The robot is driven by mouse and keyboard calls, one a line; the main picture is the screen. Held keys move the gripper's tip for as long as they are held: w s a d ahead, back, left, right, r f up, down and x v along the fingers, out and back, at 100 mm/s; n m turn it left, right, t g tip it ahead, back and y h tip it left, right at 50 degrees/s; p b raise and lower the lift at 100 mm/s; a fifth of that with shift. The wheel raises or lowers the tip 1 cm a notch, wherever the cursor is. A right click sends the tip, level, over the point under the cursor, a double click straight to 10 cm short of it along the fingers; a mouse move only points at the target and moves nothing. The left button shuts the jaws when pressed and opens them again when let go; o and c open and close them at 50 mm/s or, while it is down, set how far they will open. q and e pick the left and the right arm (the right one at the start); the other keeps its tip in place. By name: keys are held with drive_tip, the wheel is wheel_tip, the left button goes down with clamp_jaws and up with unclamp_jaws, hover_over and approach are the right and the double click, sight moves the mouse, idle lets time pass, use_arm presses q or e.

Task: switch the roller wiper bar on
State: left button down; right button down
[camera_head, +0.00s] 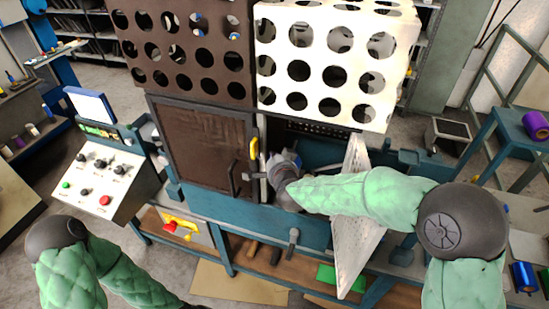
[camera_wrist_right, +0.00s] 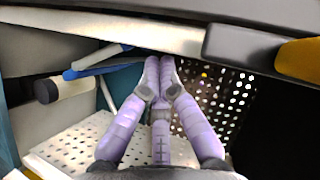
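I cannot tell which part is the roller wiper bar. My left arm is at the lower left in the head view; its gripper is out of frame.
A white perforated panel (camera_head: 355,225) stands open right of the opening, close to my right forearm. A control panel (camera_head: 92,180) stands left. A metal edge (camera_wrist_right: 120,28) runs above the fingers.

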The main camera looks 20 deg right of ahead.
drive_tip(key=shift+w+a+f, duration=0.1)
idle(0.3)
drive_tip(key=shift+w+a+f, duration=0.2)
drive_tip(key=shift+a+f, duration=0.1)
drive_tip(key=shift+a, duration=0.25)
